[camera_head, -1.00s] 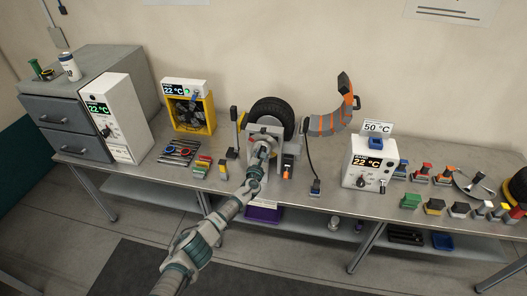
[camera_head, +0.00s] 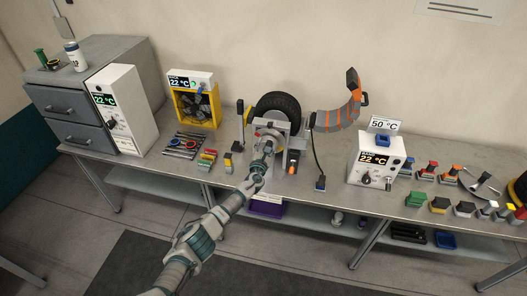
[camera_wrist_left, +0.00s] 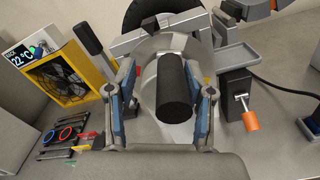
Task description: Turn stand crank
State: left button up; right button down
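The tyre stand (camera_head: 294,142) is on the bench with a black tyre (camera_head: 277,104) in it. In the left wrist view a black cylindrical handle (camera_wrist_left: 173,88) points toward the camera in front of a round grey metal part of the stand; I take it to be the crank's grip. My left gripper (camera_head: 265,147) is at the front of the stand. In the left wrist view its two fingers (camera_wrist_left: 167,98) are spread on either side of the black handle, with gaps visible. In the head view the gripper hides most of the handle. My right gripper is not in view.
An orange-tipped lever (camera_wrist_left: 249,118) sits right of the handle, and an upright black lever (camera_head: 240,112) left. A yellow-framed fan (camera_head: 196,103) is further left. An orange-striped curved arm (camera_head: 340,115) and a white control box (camera_head: 374,160) stand to the right.

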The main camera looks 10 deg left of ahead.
pick_arm(q)
jog(key=shift+s+d+f, duration=0.1)
jog(key=shift+s+d, duration=0.15)
jog(key=shift+s, duration=0.35)
jog(key=s, duration=1)
jog(key=shift+s+a, duration=0.3)
jog(key=shift+a, duration=0.15)
jog(key=shift+c, duration=0.3)
